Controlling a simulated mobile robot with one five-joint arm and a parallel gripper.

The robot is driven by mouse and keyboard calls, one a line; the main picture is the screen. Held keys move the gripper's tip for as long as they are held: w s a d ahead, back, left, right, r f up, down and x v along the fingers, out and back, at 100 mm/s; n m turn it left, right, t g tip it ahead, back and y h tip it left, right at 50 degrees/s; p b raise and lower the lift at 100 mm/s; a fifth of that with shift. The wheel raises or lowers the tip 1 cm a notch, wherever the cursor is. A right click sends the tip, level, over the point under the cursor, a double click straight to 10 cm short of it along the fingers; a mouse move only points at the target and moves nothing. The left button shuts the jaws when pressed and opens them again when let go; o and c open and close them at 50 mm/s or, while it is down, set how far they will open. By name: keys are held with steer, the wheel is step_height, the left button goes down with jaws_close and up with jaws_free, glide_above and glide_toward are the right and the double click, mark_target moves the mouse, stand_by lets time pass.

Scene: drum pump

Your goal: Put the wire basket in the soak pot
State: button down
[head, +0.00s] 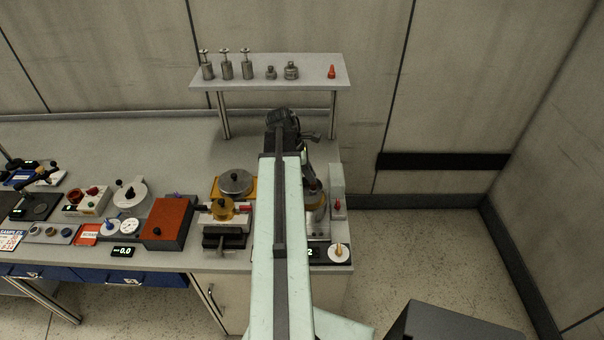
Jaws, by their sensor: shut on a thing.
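My arm reaches up the middle of the head view, and my gripper (309,137) is small and dark at its far end, above the right end of the bench. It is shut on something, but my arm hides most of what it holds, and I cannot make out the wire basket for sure. A brassy, round vessel (317,213) shows partly behind my arm, below the gripper; I cannot tell if it is the soak pot. A grey lidded round pot (235,182) sits on a yellow base to the left.
A raised shelf (310,83) with several metal weights and a red piece (332,72) stands at the back. The bench's back left (120,150) is clear.

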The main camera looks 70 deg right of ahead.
steer(key=shift+w+d+f+n+t+h+b, duration=0.25)
steer(key=shift+w+d+f+n+b, duration=0.25)
steer(key=shift+f+n+b, duration=0.55)
steer(key=shift+w+d+f+n+t+h+b, duration=0.15)
steer(key=shift+w+d+f+n+h+b, duration=0.3)
steer(key=shift+f+n+b, duration=0.5)
steer(key=shift+w+d+f+n+t+h+b, duration=0.2)
steer(key=shift+w+d+f+n+b, duration=0.15)
steer(key=shift+w+f+n+b, duration=0.6)
steer(key=shift+s+f, duration=0.35)
steer(key=shift+f+b, duration=0.55)
steer(key=shift+b, duration=0.2)
steer(key=shift+a+f+b, duration=0.15)
steer(key=shift+f+b, duration=0.05)
steer(key=shift+b, duration=0.1)
steer(key=shift+f, duration=0.15)
steer(key=shift+w+f+b, duration=0.15)
steer(key=shift+f+b, duration=0.9)
steer(key=shift+b, duration=0.2)
